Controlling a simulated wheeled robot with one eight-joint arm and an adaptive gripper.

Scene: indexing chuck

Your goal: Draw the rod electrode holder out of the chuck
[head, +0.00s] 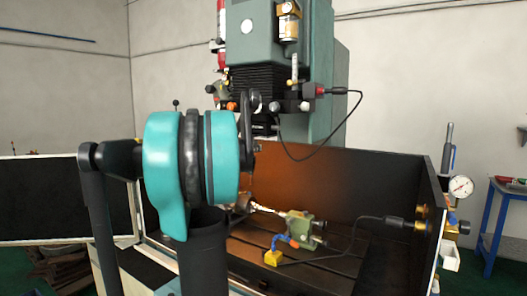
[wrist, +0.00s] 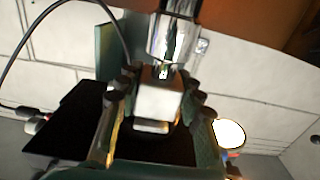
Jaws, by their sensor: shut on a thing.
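In the head view my teal arm hides the gripper and the holder.
The green machine head (head: 285,50) with black bellows (head: 262,88) stands above the work tank (head: 330,182). A cable loops at its right. In the tank are a small green vise (head: 300,228) and a yellow block (head: 273,258). A pressure gauge (head: 461,188) is at the right.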

